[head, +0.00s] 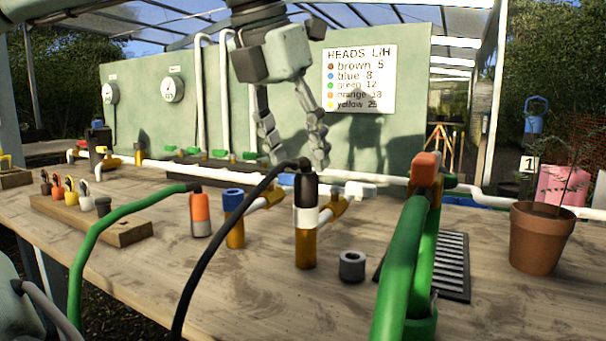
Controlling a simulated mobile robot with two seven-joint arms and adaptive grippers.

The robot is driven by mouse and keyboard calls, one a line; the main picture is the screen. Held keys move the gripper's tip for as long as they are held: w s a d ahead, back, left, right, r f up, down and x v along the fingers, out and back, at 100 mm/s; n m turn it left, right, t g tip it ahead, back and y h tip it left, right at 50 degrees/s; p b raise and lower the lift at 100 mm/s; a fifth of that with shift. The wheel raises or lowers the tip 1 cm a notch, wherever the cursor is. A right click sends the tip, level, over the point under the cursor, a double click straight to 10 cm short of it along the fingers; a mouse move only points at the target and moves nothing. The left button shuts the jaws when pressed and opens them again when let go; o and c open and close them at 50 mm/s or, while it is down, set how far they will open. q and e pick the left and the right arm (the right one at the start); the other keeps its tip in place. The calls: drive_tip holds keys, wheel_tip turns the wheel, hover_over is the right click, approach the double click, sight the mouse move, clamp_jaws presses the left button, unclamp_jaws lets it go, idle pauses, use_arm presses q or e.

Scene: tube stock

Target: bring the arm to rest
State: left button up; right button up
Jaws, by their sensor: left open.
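My left gripper (295,152) hangs down from the top of the head view, in front of the green panel (220,130). Its two grey fingers are spread apart with nothing between them. The fingertips are above the back part of the wooden bench (160,268), behind the black, white and brass fitting (306,218) as seen from here. I cannot tell the exact height of the fingertips over the bench. My right gripper is not in view.
A white pipe (200,172) runs along the bench behind the fittings. Green hoses (400,265) and a black hose (215,240) arch up from the front. A wooden rack (90,222), a grey ring (352,266) and a plant pot (540,240) stand on the bench.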

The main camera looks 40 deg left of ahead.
use_arm(q)
drive_tip(key=v, duration=0.6)
drive_tip(key=shift+r, duration=0.2)
drive_tip(key=shift+s, duration=0.15)
